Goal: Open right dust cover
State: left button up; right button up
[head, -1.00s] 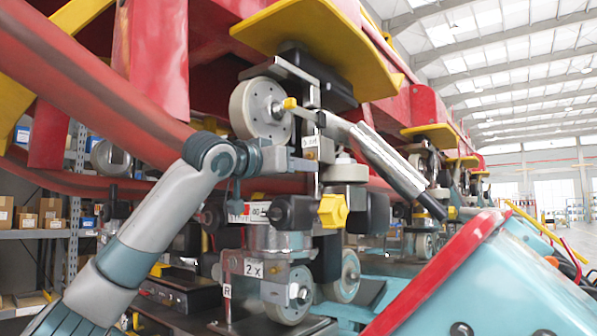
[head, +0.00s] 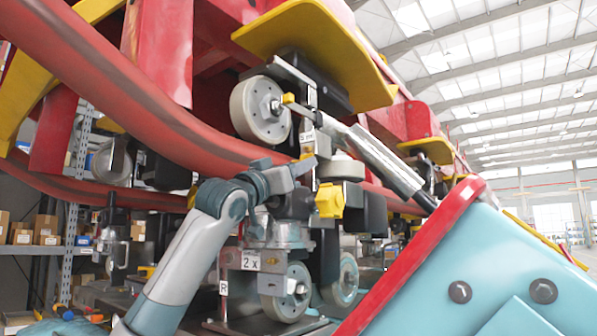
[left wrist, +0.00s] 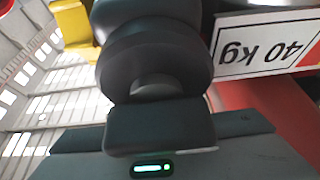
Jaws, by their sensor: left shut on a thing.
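My left arm comes in from the lower left, and its gripper (head: 300,167) is at the wheel assembly, just left of the yellow knob (head: 330,200). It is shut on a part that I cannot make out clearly. In the left wrist view, a dark rounded part (left wrist: 155,55) stands in front of a dark block with a green light. No part is clearly recognisable as the right dust cover. A large pale wheel (head: 262,110) is above the gripper, and a smaller wheel (head: 287,292) is below it. My right gripper is not in view.
A red rail (head: 120,95) crosses above my left arm. A teal panel with a red edge (head: 500,275) fills the lower right. A grey strut (head: 385,165) slants down right from the assembly. A white "40 kg" label (left wrist: 265,45) shows in the left wrist view.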

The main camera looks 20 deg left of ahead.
pick_arm(q)
jog(key=o, duration=0.7)
jog(key=shift+s, duration=0.1)
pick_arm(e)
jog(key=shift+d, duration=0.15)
pick_arm(q)
jog(key=shift+a+f, duration=0.1)
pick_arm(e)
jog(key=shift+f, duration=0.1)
